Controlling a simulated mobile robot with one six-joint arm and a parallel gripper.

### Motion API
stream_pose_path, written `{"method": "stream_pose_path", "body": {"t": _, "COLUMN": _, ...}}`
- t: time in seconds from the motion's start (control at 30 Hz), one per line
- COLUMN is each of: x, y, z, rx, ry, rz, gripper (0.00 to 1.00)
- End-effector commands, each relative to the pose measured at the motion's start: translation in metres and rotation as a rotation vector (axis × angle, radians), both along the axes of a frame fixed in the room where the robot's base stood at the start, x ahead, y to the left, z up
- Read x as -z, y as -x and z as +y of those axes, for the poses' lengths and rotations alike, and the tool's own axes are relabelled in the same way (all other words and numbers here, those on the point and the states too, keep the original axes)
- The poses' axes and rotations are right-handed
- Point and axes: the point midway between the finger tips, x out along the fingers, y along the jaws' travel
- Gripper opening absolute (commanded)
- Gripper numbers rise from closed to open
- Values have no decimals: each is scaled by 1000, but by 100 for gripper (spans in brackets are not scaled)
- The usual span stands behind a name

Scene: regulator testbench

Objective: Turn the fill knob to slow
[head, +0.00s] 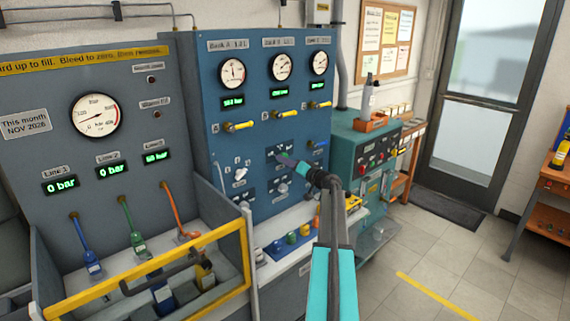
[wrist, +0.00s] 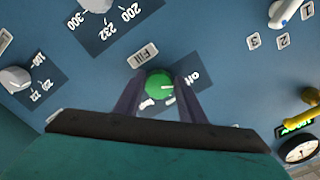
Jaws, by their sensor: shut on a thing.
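The fill knob is a green round knob (wrist: 158,87) on a dark plate on the blue panel, under a "Fill" label (wrist: 143,55) in the wrist view. An "Off" marking shows to its right; other markings around it are partly hidden or too small to read. My gripper (wrist: 159,80) has one finger on each side of the knob and is shut on it. In the head view my gripper (head: 288,161) reaches the middle of the blue panel (head: 215,125) and covers most of the knob. I cannot tell which setting the knob points to.
Two grey knobs with number markings sit nearby, one at the top (wrist: 95,4) and one at the left (wrist: 14,80) of the wrist view. A white selector switch (wrist: 285,12) is at upper right. Gauges (head: 232,73) and yellow-handled valves (head: 238,127) are higher on the panel.

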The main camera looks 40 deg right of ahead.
Motion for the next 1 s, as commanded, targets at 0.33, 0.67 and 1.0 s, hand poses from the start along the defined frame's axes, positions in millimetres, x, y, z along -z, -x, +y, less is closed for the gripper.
{"method": "stream_pose_path", "body": {"t": 0.33, "x": -5, "y": -3, "z": -5, "rx": 0, "ry": -79, "rz": -17, "gripper": 14}}
{"method": "stream_pose_path", "body": {"t": 0.67, "x": -5, "y": -2, "z": -6, "rx": 3, "ry": -270, "rz": -31, "gripper": 14}}
{"method": "stream_pose_path", "body": {"t": 1.0, "x": -8, "y": -2, "z": -6, "rx": 5, "ry": -526, "rz": -49, "gripper": 14}}
